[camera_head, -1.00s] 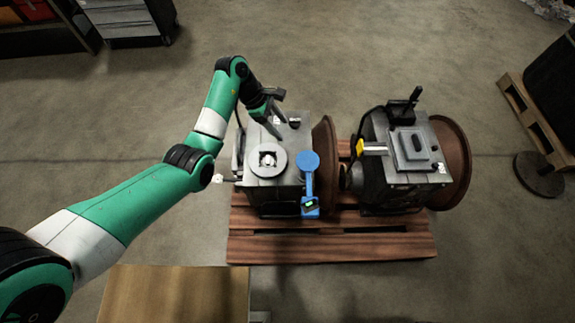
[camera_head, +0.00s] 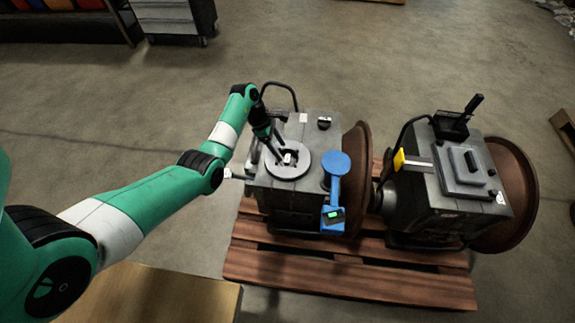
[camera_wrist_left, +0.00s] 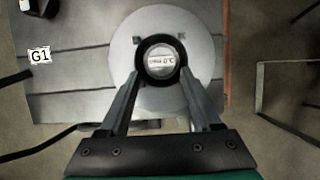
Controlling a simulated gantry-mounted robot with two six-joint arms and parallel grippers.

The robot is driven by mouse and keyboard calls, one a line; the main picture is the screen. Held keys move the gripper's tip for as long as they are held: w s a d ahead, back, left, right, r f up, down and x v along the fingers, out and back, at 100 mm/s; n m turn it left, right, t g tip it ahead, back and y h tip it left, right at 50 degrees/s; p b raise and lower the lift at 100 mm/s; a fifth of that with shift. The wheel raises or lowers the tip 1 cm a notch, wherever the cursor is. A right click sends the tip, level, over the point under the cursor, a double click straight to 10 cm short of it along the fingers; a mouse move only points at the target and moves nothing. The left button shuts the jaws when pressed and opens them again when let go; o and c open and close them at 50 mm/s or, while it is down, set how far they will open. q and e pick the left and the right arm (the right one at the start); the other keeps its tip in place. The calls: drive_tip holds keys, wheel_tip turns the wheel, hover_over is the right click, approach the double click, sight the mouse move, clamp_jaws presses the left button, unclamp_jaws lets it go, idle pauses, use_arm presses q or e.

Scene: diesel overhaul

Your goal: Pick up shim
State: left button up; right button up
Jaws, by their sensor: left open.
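My left gripper (camera_head: 281,155) is open, with its fingers pointing down at a round light-grey plate (camera_head: 300,170) on the left machine's top. In the left wrist view the fingertips (camera_wrist_left: 163,90) straddle a black ring (camera_wrist_left: 142,63) in the middle of the plate (camera_wrist_left: 198,46). A small silvery disc (camera_wrist_left: 161,60) with printed text lies inside the ring; I cannot tell for sure whether it is the shim. Nothing is visibly held. The exact gap between fingertips and ring is unclear. My right gripper is not in view.
A blue tool (camera_head: 333,190) with a green display stands right of the plate. A second machine (camera_head: 440,195) with a yellow-ended part (camera_head: 401,160) stands to the right. Both rest on a wooden pallet (camera_head: 350,280). A wooden tabletop (camera_head: 150,295) is at the lower left.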

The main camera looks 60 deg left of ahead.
sight(287, 158)
use_arm(q)
drive_tip(key=shift+f, duration=0.1)
drive_tip(key=b+x, duration=0.4)
drive_tip(key=x, duration=0.1)
drive_tip(key=shift+d+f, duration=0.15)
drive_tip(key=shift+d, duration=0.1)
drive_tip(key=shift+w, duration=0.1)
clamp_jaws()
